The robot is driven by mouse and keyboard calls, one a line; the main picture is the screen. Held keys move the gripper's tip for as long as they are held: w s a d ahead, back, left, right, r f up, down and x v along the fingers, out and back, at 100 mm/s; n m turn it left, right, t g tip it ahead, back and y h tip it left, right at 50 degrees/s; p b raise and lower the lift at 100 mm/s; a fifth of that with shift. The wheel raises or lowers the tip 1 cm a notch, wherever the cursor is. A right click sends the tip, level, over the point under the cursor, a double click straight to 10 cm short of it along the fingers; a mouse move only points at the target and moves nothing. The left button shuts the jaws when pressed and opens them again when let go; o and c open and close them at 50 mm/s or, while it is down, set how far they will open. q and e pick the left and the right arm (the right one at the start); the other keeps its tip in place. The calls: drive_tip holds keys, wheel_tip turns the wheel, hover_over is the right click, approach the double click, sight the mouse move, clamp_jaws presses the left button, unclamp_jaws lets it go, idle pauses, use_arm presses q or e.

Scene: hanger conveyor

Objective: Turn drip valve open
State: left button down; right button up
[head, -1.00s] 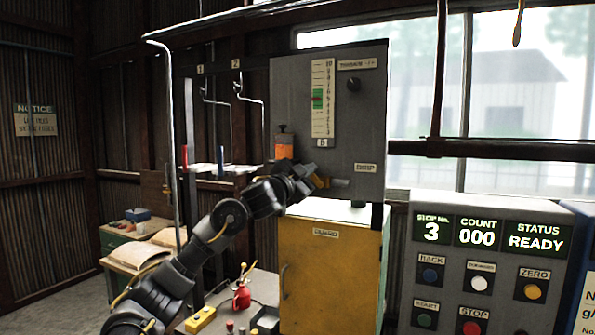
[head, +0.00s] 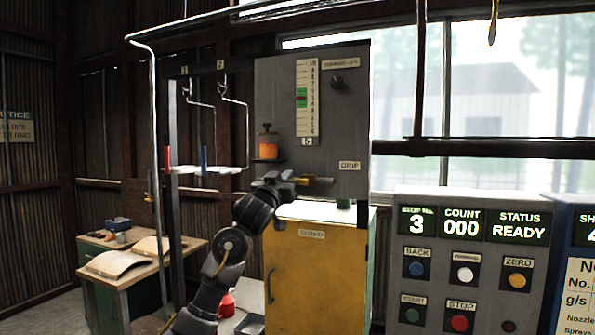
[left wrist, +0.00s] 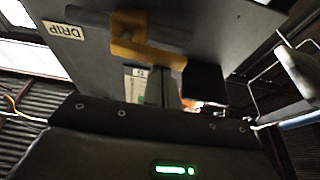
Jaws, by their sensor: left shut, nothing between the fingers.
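The drip valve's yellow lever (head: 319,181) lies roughly level on the grey panel (head: 335,120), below the DRIP label (head: 349,165). In the left wrist view the lever (left wrist: 140,45) crosses the upper middle, near the DRIP label (left wrist: 63,30). My left gripper (head: 298,181) is shut and empty at the lever's left end. I cannot tell whether it touches the lever. My right gripper is out of view.
Wire hangers (head: 234,98) hang further left. A yellow cabinet (head: 318,270) stands below. The button console (head: 472,285) reads stop 3, count 000, READY. A bench (head: 120,262) stands at left.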

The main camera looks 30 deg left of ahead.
use_arm(q)
drive_tip(key=shift+a+f+n, duration=0.1)
drive_tip(key=shift+f+n, duration=0.05)
drive_tip(key=shift+n, duration=0.25)
wheel_tip(320, 180, up, 5)
drive_tip(key=p, duration=0.4)
drive_tip(key=f+b+v, duration=0.1)
drive_tip(key=b+v, duration=0.4)
drive_tip(key=v, duration=0.5)
